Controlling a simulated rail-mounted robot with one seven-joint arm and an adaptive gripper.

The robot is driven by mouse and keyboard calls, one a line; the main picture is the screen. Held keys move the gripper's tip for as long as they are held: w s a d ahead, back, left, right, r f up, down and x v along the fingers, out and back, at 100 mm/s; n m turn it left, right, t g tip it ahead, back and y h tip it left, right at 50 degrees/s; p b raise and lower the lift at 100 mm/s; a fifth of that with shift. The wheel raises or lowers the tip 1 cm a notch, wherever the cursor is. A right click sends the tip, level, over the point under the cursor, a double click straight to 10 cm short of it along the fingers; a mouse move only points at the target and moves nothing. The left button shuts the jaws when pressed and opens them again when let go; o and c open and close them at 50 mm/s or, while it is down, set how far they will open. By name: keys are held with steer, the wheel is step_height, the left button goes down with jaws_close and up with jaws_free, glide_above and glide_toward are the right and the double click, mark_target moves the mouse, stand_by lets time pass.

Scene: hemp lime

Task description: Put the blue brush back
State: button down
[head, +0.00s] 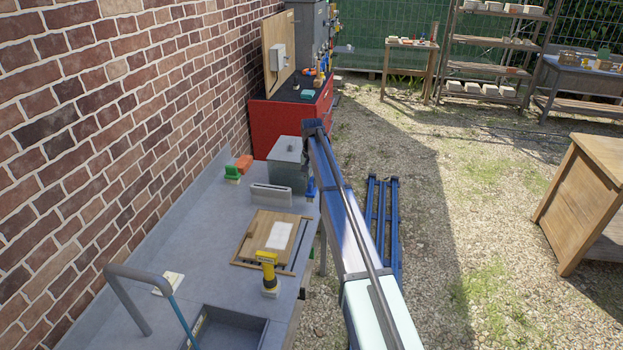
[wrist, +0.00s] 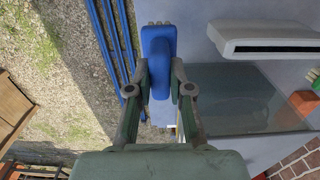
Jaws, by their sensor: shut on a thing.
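The blue brush (wrist: 158,42) is in the upper middle of the wrist view, with its thick rounded body between the fingers of my gripper (wrist: 161,80). My gripper is shut on it, one finger on each side. Pale bristle tufts show at its far end. In the head view a blue piece of the brush (head: 311,188) shows beside my arm, near the worktop's right edge. My arm hides most of the gripper there. I cannot tell whether the brush touches the worktop.
A grey slotted holder (head: 271,195) and a grey lidded bin (head: 287,165) stand close by on the worktop (head: 190,240). A green-topped brush (head: 232,173), an orange block (head: 244,163), a wooden board (head: 262,238) and a yellow-handled brush (head: 268,270) are also there. Blue rails (head: 382,225) stand right.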

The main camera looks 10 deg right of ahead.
mark_target(311, 192)
steer(key=shift+f+b, duration=0.85)
steer(key=shift+f, duration=1.85)
steer(key=shift+f, duration=0.25)
steer(key=c, duration=1)
jaws_free()
